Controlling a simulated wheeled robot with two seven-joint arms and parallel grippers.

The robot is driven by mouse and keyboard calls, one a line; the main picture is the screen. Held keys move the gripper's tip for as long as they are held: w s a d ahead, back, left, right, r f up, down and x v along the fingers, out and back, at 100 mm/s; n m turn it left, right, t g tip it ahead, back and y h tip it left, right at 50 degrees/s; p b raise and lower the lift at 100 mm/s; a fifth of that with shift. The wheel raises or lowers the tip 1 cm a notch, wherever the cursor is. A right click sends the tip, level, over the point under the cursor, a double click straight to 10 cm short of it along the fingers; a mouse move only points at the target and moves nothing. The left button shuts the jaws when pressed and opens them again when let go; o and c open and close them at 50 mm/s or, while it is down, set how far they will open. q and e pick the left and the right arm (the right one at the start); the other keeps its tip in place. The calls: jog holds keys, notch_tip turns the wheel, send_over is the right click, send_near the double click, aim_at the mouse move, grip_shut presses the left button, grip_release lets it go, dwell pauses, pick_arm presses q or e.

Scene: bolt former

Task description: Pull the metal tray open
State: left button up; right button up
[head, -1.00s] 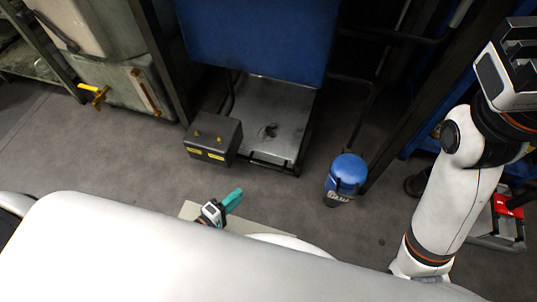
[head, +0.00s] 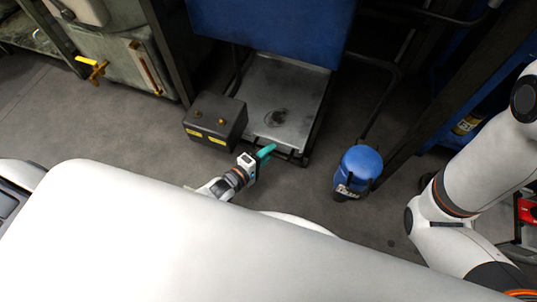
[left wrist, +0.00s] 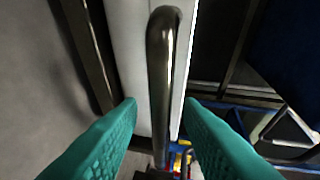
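The metal tray (head: 270,88) lies low under the blue panel, with a dark stain on its floor. A dark bar runs along its front edge. My left gripper (head: 268,151) has teal fingers and is at the tray's front edge, near the left end of the bar. In the left wrist view a shiny metal handle bar (left wrist: 159,85) runs up between the two spread fingers (left wrist: 160,108), with gaps on both sides. A pale surface lies behind the bar. The right gripper is out of view; only my right arm shows at the right.
A dark box (head: 215,120) with yellow labels stands just left of the tray, close to my left gripper. A blue canister (head: 360,167) stands on the floor to the right. The blue panel (head: 262,32) overhangs the tray's back. Open floor lies in front.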

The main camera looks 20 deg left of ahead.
pick_arm(q)
jog(key=shift+w+d, duration=0.15)
jog(key=shift+w, duration=0.1)
grip_shut()
jog(key=shift+s, duration=0.15)
